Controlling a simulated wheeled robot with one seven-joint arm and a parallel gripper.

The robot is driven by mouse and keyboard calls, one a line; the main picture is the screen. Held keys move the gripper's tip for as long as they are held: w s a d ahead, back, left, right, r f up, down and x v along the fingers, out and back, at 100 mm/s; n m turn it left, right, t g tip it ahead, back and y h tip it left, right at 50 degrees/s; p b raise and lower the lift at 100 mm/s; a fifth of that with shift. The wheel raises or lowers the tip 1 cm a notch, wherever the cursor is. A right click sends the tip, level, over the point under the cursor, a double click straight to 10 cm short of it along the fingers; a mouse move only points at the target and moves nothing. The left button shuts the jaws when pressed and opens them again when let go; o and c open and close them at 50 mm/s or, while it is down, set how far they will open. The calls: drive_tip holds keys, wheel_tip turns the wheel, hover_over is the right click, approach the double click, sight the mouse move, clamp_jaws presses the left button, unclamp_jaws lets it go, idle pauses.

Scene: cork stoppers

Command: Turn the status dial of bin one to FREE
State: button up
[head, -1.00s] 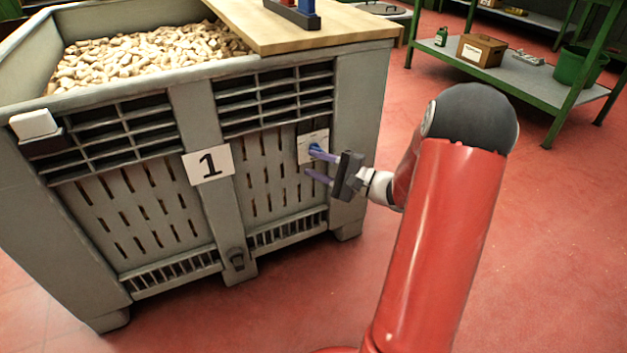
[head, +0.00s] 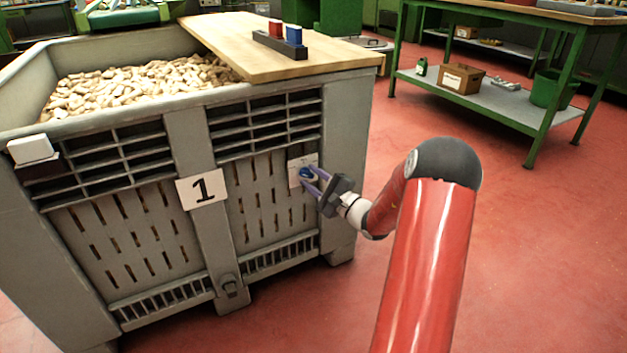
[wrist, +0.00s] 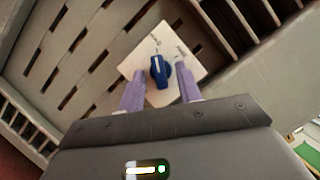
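The grey bin marked with a 1 (head: 252,215) carries a white status plate (head: 292,176) at the upper right of its front. The blue status dial (head: 305,173) sits on that plate. In the wrist view the dial (wrist: 158,76) has a white pointer mark directed toward the picture's top. Small markings on the plate (wrist: 190,62) are too small to read. My gripper (head: 308,182) is open, its purple fingers on either side of the dial in the wrist view. A gap shows on both sides; I see no clear contact.
A wooden board (head: 240,45) on the bin bears a dark holder with a red and a blue block (head: 294,36). Cork stoppers (head: 140,85) fill the bin. A green shelf table (head: 490,104) stands at the back right. Red floor is free at the right.

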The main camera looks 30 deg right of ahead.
clamp_jaws()
